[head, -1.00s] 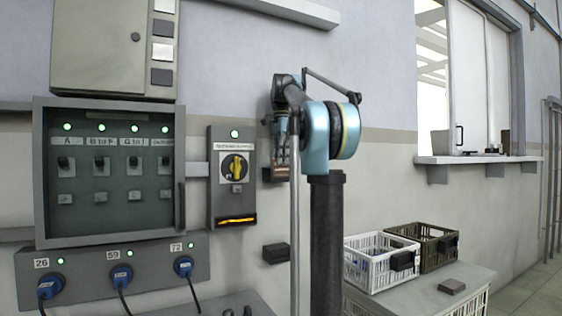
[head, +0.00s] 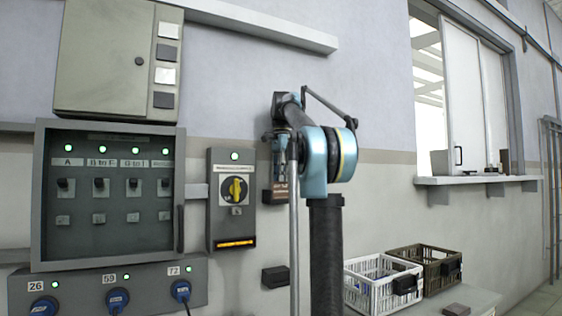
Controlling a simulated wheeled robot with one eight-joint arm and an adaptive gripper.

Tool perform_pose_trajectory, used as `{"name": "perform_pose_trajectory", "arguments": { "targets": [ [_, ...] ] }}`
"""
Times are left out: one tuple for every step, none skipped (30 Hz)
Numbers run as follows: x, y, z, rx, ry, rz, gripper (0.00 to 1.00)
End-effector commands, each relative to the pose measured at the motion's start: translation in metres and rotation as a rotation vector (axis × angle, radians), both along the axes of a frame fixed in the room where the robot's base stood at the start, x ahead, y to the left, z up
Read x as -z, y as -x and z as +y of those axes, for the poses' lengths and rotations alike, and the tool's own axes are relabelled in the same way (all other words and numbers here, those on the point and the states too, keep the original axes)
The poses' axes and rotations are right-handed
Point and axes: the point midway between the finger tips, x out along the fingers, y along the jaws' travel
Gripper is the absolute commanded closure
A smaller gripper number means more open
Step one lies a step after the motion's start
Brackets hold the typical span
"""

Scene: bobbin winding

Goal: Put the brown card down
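My gripper (head: 281,172) hangs below the blue wrist joint of my arm, in front of the wall, and points down. It is small and partly hidden by my arm's rod. I cannot tell whether its fingers are open or shut. No brown card can be made out for sure. A small dark brown box (head: 274,196) with faint lettering shows on the wall just below the gripper; I cannot tell whether they touch. A small brown upright thing (head: 504,161) stands on the window sill (head: 476,180) at the right.
A white crate (head: 372,290) and a dark brown crate (head: 431,266) stand on a low grey table (head: 483,297) with a small brown block (head: 456,309). A rotary switch box (head: 232,200) and an open switch cabinet (head: 108,236) are on the wall at left.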

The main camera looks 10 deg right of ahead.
Motion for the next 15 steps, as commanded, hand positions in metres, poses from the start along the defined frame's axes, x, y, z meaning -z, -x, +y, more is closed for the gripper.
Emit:
{"name": "perform_pose_trajectory", "arguments": {
  "targets": [
    [-0.008,0.000,0.000,0.000,0.000,0.000,0.75],
    [-0.013,-0.001,0.000,0.000,0.000,0.000,0.75],
    [-0.019,-0.001,0.000,0.000,0.000,0.000,0.75],
    [-0.024,0.000,0.000,0.000,0.000,0.000,0.75],
    [-0.029,-0.001,0.000,0.000,0.000,0.000,0.75],
    [-0.035,-0.001,0.000,-0.001,0.000,0.000,0.75],
    [-0.039,-0.001,0.000,-0.001,0.000,0.000,0.75],
    [-0.044,-0.001,0.000,-0.001,0.000,0.000,0.75],
    [-0.049,-0.001,0.001,-0.001,0.000,0.000,0.75],
    [-0.054,-0.001,0.001,-0.001,0.000,0.000,0.75],
    [-0.058,-0.001,0.001,-0.001,0.000,0.000,0.75],
    [-0.063,-0.001,0.001,-0.001,0.000,0.000,0.75],
    [-0.067,-0.001,0.001,-0.001,0.000,0.000,0.75],
    [-0.071,-0.001,0.001,-0.001,0.000,0.000,0.75],
    [-0.076,0.000,0.001,-0.001,0.000,0.000,0.75]
  ]
}}
